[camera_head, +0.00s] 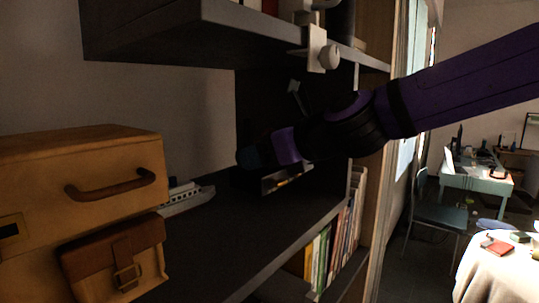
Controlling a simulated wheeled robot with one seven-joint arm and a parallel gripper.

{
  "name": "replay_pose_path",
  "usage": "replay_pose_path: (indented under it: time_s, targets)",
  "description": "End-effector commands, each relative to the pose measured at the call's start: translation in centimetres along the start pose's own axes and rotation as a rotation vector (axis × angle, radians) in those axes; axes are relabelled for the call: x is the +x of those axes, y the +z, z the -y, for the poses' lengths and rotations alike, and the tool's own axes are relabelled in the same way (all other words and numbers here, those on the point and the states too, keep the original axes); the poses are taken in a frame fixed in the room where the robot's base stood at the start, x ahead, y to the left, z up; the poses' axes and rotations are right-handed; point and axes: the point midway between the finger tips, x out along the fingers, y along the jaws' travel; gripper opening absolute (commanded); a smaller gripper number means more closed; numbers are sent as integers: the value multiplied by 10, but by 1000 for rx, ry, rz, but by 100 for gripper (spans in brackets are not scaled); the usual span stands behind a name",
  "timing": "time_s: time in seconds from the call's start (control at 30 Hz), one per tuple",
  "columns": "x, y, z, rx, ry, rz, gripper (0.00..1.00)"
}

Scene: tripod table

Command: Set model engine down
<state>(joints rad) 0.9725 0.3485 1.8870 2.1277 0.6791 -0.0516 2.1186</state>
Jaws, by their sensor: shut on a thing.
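My gripper (268,149) is at the end of my dark purple arm, which reaches in from the right. It is over the dark shelf (236,228), below the upper shelf. It is shut on a small dark teal thing, which I take as the model engine (248,158). The engine is in deep shadow and its outline is hard to see. I cannot tell whether its underside touches the shelf.
A tan case (110,155) and a brown satchel (118,262) fill the left of the shelf. A grey model ship (185,197) lies beside them. A small box (286,180) sits below the gripper. Books (325,250) stand underneath. The shelf's front middle is bare.

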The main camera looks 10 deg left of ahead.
Motion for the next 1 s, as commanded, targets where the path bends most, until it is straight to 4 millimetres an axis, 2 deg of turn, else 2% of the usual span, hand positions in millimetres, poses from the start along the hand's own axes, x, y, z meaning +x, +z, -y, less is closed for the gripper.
replay_pose_path:
  time_s: [0.47, 0.97, 1.0]
  targets:
    - [13, -29, 0, 0, 1, 2, 7]
    - [14, -34, 0, -1, 0, 3, 7]
    - [14, -34, 0, -1, 0, 0, 78]
